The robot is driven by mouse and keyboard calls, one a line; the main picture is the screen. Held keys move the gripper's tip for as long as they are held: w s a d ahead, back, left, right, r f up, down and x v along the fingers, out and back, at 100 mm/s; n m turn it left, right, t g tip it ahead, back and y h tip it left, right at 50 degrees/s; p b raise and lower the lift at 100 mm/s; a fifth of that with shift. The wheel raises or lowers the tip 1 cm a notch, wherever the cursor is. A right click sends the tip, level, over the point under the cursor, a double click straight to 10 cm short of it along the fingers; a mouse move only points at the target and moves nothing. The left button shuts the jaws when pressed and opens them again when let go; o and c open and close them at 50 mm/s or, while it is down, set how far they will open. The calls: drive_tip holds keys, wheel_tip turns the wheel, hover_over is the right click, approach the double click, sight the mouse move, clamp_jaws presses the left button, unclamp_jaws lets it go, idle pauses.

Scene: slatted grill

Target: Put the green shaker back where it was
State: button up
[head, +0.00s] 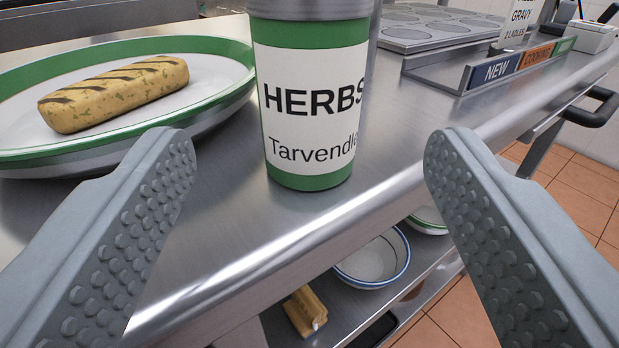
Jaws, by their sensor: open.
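The green shaker (311,90) stands upright on the steel counter near its front edge. Its white label reads "HERBS" and "Tarvendle", the last letters cut by the curve. Its top is out of the picture. My gripper (310,150) is open, with one studded grey finger at the left and one at the right. The shaker stands beyond and between the fingertips, and neither finger touches it.
A green-rimmed plate (225,108) with a grill-marked food piece (115,93) is close on the left. A low rail with "NEW" and "COOKING" signs (497,70) and a muffin-style tray (425,30) lie behind right. Bowls (372,262) sit on a shelf below.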

drive_tip(key=shift+s, duration=0.8)
drive_tip(key=s+r, duration=0.7)
drive_tip(key=s, duration=0.3)
drive_tip(key=s+r, duration=0.7)
drive_tip(key=s, duration=0.3)
drive_tip(key=s+a+r, duration=0.1)
drive_tip(key=s+r, duration=0.1)
drive_tip(key=s, duration=1.8)
drive_tip(key=shift+s+r+g, duration=0.3)
drive_tip(key=shift+s, duration=0.05)
